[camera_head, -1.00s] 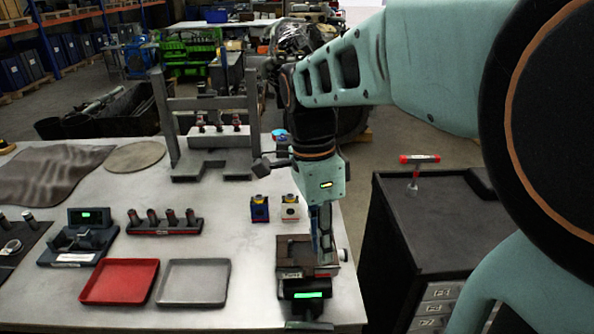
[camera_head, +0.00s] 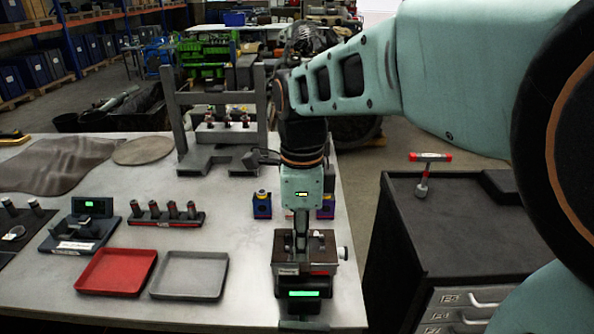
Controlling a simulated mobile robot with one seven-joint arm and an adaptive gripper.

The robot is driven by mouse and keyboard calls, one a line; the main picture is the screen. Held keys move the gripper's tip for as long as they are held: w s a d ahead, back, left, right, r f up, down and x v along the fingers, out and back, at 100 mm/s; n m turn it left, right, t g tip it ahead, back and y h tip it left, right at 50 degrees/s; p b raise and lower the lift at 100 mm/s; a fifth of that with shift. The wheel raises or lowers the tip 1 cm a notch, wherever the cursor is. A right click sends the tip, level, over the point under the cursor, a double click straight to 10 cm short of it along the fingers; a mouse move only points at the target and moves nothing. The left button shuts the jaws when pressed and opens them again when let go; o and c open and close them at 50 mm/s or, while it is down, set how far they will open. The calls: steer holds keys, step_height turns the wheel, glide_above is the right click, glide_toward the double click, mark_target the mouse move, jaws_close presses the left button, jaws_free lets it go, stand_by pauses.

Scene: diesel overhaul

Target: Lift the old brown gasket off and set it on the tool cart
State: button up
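A block-shaped fixture (camera_head: 322,252) with a brownish top stands near the front right edge of the bench. The old brown gasket cannot be made out clearly; a thin brown layer on that fixture may be it, partly hidden by my gripper. My gripper (camera_head: 301,238) points straight down over the middle of the fixture, its tips at or close to the top. The fingers show as one narrow shape, so I cannot see whether they are open or hold anything. The black tool cart (camera_head: 465,235) stands to the right, apart from the bench.
A red-handled tool (camera_head: 424,172) stands on the cart's back left part; the cart top's middle is clear. Red (camera_head: 117,272) and grey (camera_head: 189,275) trays lie empty left of the fixture. A grey press frame (camera_head: 215,120) and blue blocks (camera_head: 262,205) stand behind.

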mark_target(301, 268)
steer(key=shift+s+f+b, duration=0.1)
steer(key=shift+f+b, duration=2.15)
steer(key=shift+f, duration=0.7)
steer(key=shift+r, duration=0.1)
jaws_close()
